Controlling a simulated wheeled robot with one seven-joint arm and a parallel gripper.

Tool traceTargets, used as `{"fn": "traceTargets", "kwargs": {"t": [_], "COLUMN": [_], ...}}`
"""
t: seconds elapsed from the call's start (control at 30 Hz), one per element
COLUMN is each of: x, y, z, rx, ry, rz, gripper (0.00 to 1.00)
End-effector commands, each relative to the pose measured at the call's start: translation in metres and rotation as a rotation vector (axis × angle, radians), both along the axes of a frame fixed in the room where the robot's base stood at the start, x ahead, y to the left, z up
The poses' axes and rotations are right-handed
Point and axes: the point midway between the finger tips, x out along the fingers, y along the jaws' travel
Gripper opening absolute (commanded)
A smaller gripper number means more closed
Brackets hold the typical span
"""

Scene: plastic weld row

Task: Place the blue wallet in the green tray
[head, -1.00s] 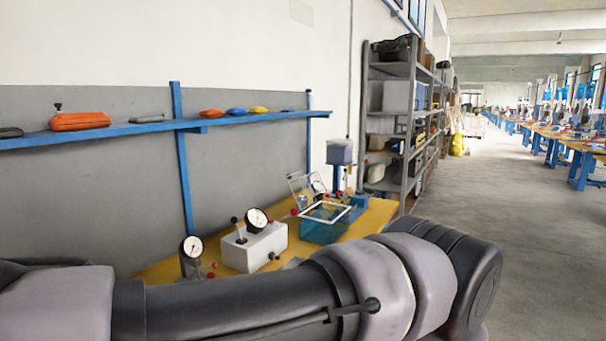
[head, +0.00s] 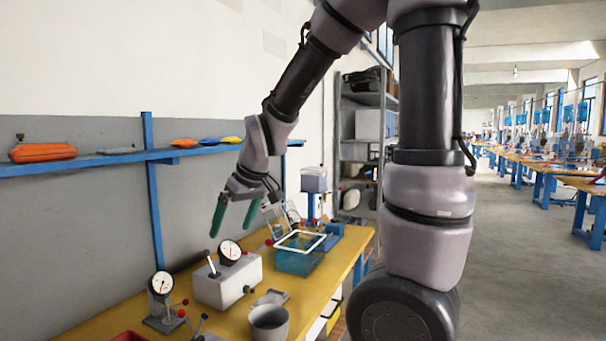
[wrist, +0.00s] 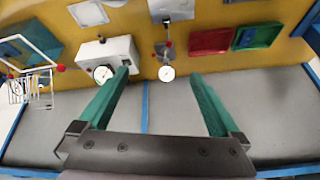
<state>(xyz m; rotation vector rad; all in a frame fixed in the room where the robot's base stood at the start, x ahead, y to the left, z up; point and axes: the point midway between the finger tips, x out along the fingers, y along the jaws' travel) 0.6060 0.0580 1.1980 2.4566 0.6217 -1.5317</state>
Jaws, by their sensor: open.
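My gripper (head: 235,216) is open and empty, with green fingers pointing down above the back of the yellow bench. Its two spread fingers also show in the wrist view (wrist: 160,76). A small blue item (head: 209,141) lies on the blue wall shelf between an orange and a yellow one; it may be the blue wallet, but it is too small to be sure. It is left of my gripper and higher than the fingertips. The green tray (wrist: 274,32) shows at the upper right of the wrist view, with a small dark bluish patch inside that I cannot identify. The head view does not show this tray.
The blue shelf (head: 100,157) also carries a long orange case (head: 43,152). The yellow bench (head: 330,268) bears a white box with a gauge (head: 227,281), a blue clear bin (head: 299,262), a grey cup (head: 269,323) and a red tray (wrist: 209,41). A grey rack stands behind.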

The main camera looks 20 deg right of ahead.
Motion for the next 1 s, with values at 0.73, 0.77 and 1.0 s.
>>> {"fn": "traceTargets", "kwargs": {"t": [0.73, 0.77, 1.0], "x": [-0.137, -0.137, -0.137], "y": [-0.116, -0.116, -0.116], "z": [0.129, 0.129, 0.129], "rx": [0.312, 0.312, 0.312], "ry": [-0.033, -0.032, -0.034], "rz": [-0.726, -0.725, -0.723], "gripper": [0.99, 0.99, 0.99]}}
